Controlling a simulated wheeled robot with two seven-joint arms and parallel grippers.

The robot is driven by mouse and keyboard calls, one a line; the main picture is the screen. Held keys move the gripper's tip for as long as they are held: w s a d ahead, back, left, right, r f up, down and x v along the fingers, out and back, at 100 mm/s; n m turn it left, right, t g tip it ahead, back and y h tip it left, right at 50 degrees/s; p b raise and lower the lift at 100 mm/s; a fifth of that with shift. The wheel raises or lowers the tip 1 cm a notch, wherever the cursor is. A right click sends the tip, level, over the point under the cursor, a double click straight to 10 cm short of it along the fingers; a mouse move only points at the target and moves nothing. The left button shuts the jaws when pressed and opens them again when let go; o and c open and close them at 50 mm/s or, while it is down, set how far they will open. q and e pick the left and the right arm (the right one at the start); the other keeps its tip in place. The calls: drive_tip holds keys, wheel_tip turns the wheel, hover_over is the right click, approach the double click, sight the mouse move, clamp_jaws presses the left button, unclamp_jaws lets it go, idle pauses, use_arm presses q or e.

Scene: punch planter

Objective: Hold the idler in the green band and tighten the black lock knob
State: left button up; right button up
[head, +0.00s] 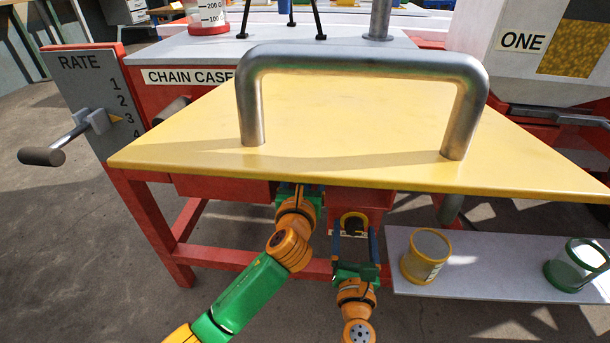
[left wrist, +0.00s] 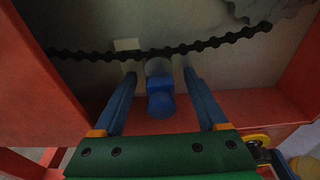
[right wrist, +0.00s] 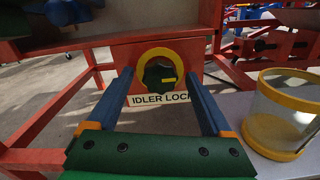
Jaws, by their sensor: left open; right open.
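In the left wrist view a blue block on a grey round end, apparently the idler (left wrist: 160,98), sits below the sagging black chain (left wrist: 90,54). My left gripper (left wrist: 160,74) is open, its blue fingers on either side of it with gaps showing. In the head view the left fingers are hidden under the yellow cover. In the right wrist view the black lock knob (right wrist: 160,78) sits in a yellow ring (right wrist: 185,56) above the IDLER LOCK label (right wrist: 160,99). My right gripper (head: 354,232) is open, facing the knob from in front. No green band can be made out.
A grey shelf (head: 490,265) at right carries a yellow-rimmed clear cup (head: 425,256) and a green-rimmed one (head: 578,265). Red walls (left wrist: 50,95) enclose the left gripper's space.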

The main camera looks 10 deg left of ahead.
use_arm(q)
drive_tip(key=shift+c, duration=0.2)
clamp_jaws()
idle(0.4)
